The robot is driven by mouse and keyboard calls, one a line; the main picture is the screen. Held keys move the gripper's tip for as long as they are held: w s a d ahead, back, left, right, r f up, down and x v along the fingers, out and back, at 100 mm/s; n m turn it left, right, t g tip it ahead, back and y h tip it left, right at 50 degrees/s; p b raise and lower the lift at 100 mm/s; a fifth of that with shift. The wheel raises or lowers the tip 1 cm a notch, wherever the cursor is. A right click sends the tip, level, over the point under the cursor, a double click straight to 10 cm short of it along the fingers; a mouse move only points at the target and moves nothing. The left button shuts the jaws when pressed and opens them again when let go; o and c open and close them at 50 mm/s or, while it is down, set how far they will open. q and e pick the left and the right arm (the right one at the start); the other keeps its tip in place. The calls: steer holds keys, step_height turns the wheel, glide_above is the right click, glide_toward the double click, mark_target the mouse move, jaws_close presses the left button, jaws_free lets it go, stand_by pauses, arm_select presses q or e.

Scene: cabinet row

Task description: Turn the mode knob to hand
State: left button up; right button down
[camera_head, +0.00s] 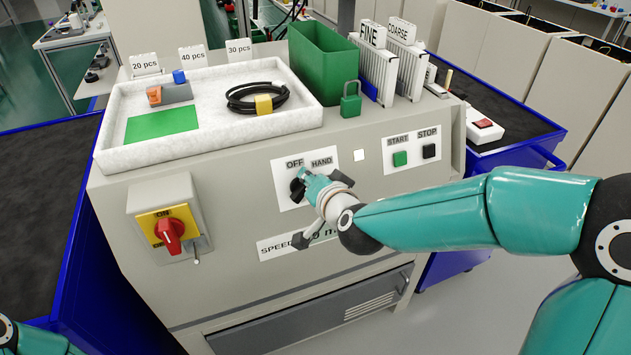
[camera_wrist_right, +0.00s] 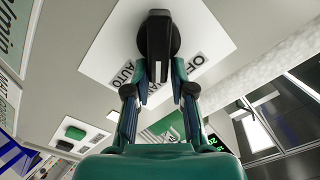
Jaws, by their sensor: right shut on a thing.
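The black mode knob (camera_wrist_right: 158,40) sits on a white plate in the right wrist view. The plate carries OFF, AUTO and a partly covered label between them. In the head view, the knob (camera_head: 297,187) is mostly hidden by my right gripper (camera_head: 305,186), and OFF and HAND show above it. My right gripper is at the cabinet front, and its two fingers (camera_wrist_right: 160,75) close on the knob's bar from both sides. The bar points down towards the gripper in the wrist view, near the covered middle label. My left gripper is out of view.
A red main switch (camera_head: 170,232) is on the front at left. START (camera_head: 400,159) and STOP (camera_head: 429,151) buttons are right of the knob. A speed display (camera_head: 283,245) lies below. A white tray (camera_head: 215,145) and green bin (camera_head: 322,62) stand on top.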

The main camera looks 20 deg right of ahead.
steer(key=shift+s+a+f+y, duration=0.25)
steer(key=shift+a+f+y, duration=0.1)
steer(key=shift+f, duration=0.25)
steer(key=c, duration=1.1)
jaws_free()
steer(key=shift+w, duration=0.1)
steer(key=shift+r, duration=0.15)
steer(key=shift+d+r, duration=0.1)
steer(key=v, duration=1.2)
steer(key=shift+w, duration=0.1)
